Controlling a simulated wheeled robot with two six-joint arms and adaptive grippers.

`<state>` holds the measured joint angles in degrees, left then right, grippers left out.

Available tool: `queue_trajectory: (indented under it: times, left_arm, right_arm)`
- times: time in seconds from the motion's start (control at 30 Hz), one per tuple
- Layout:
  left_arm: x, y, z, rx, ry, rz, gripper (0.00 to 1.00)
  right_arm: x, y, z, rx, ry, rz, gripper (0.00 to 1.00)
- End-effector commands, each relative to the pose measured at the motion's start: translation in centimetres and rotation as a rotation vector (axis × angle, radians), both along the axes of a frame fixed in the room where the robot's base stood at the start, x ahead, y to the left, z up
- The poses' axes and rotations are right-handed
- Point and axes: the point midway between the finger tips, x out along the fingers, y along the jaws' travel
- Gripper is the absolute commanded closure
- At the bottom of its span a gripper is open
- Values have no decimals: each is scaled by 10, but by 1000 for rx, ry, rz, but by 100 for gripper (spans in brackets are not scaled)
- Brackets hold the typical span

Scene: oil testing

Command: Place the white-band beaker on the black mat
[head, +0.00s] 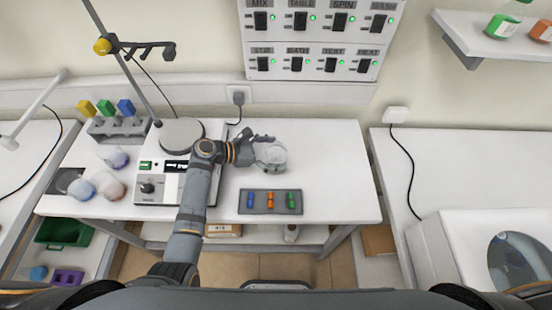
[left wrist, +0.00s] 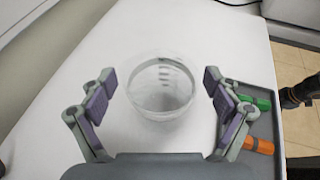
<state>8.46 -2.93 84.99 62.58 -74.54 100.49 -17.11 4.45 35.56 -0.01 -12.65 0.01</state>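A clear glass beaker (head: 273,156) stands upright on the white table, behind the small grey tray. In the left wrist view the beaker (left wrist: 162,88) shows pale graduation marks; I cannot make out a clear white band. My left gripper (head: 259,149) reaches it from the left, low over the table. In the left wrist view its two fingers (left wrist: 160,79) are spread, one to each side of the beaker, with gaps. A dark square mat (head: 65,179) lies at the table's left end, partly covered by round flasks.
A white hotplate device (head: 152,199) with a round plate stands between beaker and mat. Round flasks (head: 110,185) crowd the left end. The table's right part is clear.

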Motion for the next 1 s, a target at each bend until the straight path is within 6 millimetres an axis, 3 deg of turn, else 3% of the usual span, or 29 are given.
queue_trajectory:
  times: [0.07,0.43,0.77,0.93,1.0]
  left_arm:
    - [0,0,0,0,0,0,20]
    - [0,0,0,1,1,0,71]
    - [0,0,4,-1,-2,1,72]
    - [1,0,29,-1,-8,-1,72]
    - [-13,7,47,2,-6,-1,72]
  right_arm:
    - [0,0,0,0,0,0,15]
    - [0,-2,0,-2,0,1,15]
    - [-1,-3,-2,-4,1,2,15]
    - [-1,-3,-13,-4,1,2,15]
    - [-2,-3,-12,-3,3,0,15]
